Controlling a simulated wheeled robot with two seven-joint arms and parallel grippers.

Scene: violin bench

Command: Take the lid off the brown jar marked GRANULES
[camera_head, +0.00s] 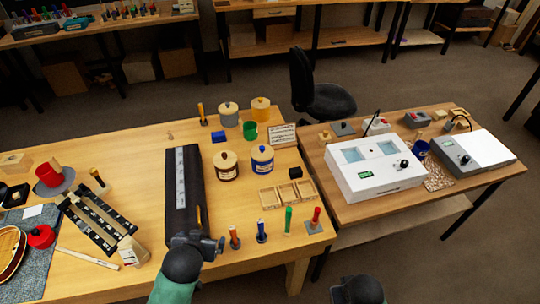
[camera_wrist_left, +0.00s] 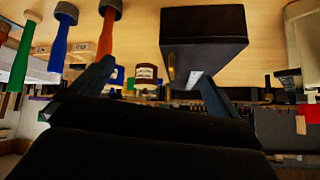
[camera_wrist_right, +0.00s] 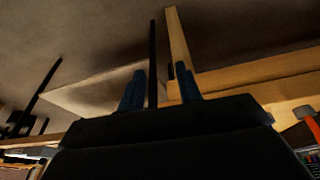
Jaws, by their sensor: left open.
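The brown jar (camera_head: 228,172) stands upright on the wooden bench, right of a long black case. Its label is too small to read in the head view. Its light wooden lid (camera_head: 227,158) with a dark knob sits on top. The jar also shows, small and upside down, in the left wrist view (camera_wrist_left: 146,75) between the fingers. My left gripper (camera_head: 207,242) is open and empty, at the front end of the black case, in front of the jar and apart from it. My right gripper (camera_wrist_right: 160,70) is open and empty, away from the jar, below the bench's right part.
A blue jar (camera_head: 262,160) stands close right of the brown jar. The black case (camera_head: 184,195) lies left. Several upright coloured-handled tools, including a blue one (camera_head: 262,231), line the front edge.

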